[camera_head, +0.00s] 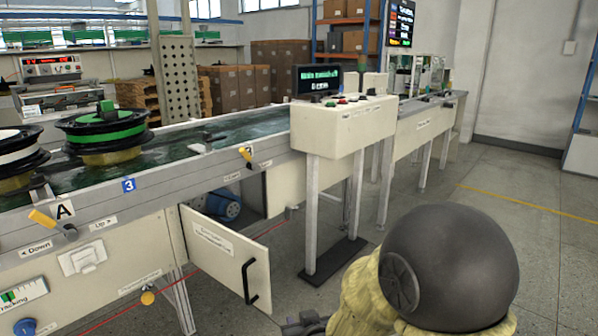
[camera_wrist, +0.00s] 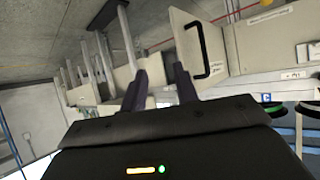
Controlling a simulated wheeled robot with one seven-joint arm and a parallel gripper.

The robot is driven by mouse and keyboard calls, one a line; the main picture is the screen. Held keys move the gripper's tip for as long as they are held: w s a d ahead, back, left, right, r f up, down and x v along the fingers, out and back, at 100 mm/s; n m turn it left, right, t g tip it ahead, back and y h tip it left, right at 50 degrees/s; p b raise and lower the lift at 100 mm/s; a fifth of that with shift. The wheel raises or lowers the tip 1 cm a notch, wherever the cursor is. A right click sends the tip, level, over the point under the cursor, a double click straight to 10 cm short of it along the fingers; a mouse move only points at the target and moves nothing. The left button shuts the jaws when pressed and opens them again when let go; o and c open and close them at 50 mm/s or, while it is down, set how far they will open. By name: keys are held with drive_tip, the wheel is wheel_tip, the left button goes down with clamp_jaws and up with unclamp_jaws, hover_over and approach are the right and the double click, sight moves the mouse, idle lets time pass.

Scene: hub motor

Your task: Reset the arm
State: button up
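My arm (camera_head: 440,265) is in the lower right of the head view, with a large dark rounded joint and yellowish links, raised in front of the line. My gripper (camera_wrist: 160,72) shows in the wrist view as two dark fingers standing apart, with nothing between them. The wrist picture is turned over, with the line's legs pointing up. In the head view, most of my gripper is hidden or out of frame; a small dark part at the bottom edge is too unclear to name.
A cabinet door (camera_head: 222,252) with a black handle hangs open under the conveyor (camera_head: 205,140); the wrist view also shows the door (camera_wrist: 200,38). A blue motor (camera_head: 224,205) lies inside. The floor (camera_head: 520,190) on the right is clear.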

drive_tip(key=s+d+r+m+g+h+p, duration=0.3)
drive_tip(key=s+d+r+g+p, duration=0.7)
drive_tip(key=s+d, duration=0.45)
wheel_tip(320, 180, up, 36)
drive_tip(key=t+p, duration=0.1)
drive_tip(key=p, duration=3.6)
drive_tip(key=shift+w+d+r, duration=0.2)
drive_tip(key=shift+w+r, duration=0.05)
drive_tip(key=shift+w, duration=0.15)
drive_tip(key=shift+a, duration=0.1)
